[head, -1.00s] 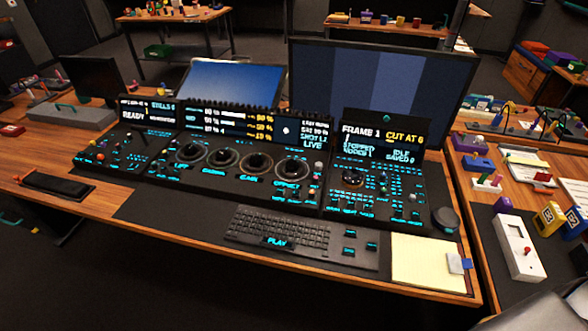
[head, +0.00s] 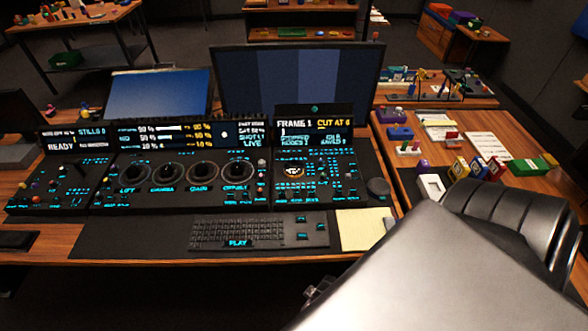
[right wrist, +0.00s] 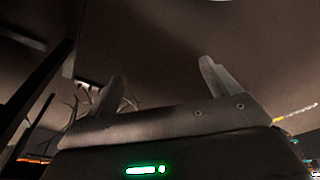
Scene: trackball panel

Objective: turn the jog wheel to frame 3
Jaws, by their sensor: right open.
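The jog wheel is not in the right wrist view. My left gripper is not in view.
A keyboard (head: 238,231) and a yellow notepad (head: 367,229) lie in front of the panel. A round dark knob (head: 378,187) stands at its right end. A large monitor (head: 290,80) stands behind. The side table (head: 480,122) at right holds several small items.

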